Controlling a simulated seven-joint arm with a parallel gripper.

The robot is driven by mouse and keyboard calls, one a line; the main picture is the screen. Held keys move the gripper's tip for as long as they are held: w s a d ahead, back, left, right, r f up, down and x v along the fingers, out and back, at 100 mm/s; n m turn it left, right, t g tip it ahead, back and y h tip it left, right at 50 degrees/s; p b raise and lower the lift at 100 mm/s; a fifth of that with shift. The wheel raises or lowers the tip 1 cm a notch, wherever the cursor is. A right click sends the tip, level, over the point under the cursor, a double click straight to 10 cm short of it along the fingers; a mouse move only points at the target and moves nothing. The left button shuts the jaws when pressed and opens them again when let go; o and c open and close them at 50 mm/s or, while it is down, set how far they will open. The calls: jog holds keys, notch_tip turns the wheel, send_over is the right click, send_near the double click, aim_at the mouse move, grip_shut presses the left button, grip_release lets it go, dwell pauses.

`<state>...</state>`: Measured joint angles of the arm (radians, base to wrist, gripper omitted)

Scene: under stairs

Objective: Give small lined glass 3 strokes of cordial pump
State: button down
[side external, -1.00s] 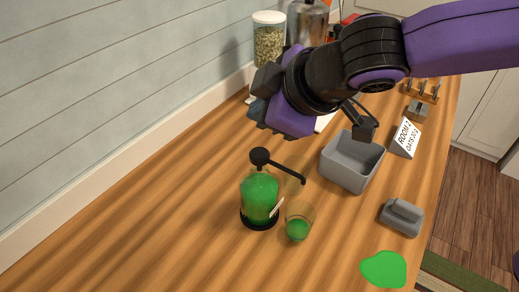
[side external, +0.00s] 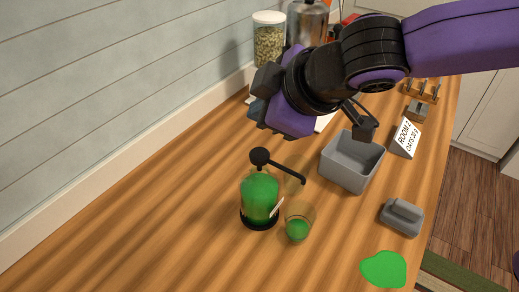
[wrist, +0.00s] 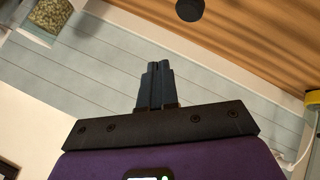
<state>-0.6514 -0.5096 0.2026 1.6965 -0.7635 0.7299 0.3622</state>
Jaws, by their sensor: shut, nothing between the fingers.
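The cordial pump (side external: 259,200) is a clear bottle of green liquid with a black base, round black head and long spout, upright on the counter. Its spout reaches right, towards the small glass (side external: 298,224). The glass stands beside the bottle with green liquid in its lower part; its line is too small to make out. My gripper is above and behind the pump, apart from it. In the wrist view my gripper (wrist: 156,68) has its fingers together and empty. A round black knob, likely the pump head (wrist: 189,9), shows at the top edge there.
A flat green patch (side external: 383,269) lies at the front right. A grey lidded block (side external: 402,217), an open grey bin (side external: 350,179) and a sign card (side external: 406,138) stand on the right. A jar (side external: 268,45) stands behind my arm. The left counter is clear.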

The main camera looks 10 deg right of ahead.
aim_at(262, 156)
jog(key=shift+r, duration=0.1)
dwell(0.6)
notch_tip(262, 156, up, 4)
jog(key=shift+f, duration=0.15)
jog(key=shift+f, duration=0.1)
jog(key=shift+f, duration=4.3)
jog(key=shift+f, duration=0.15)
jog(key=shift+f, duration=0.3)
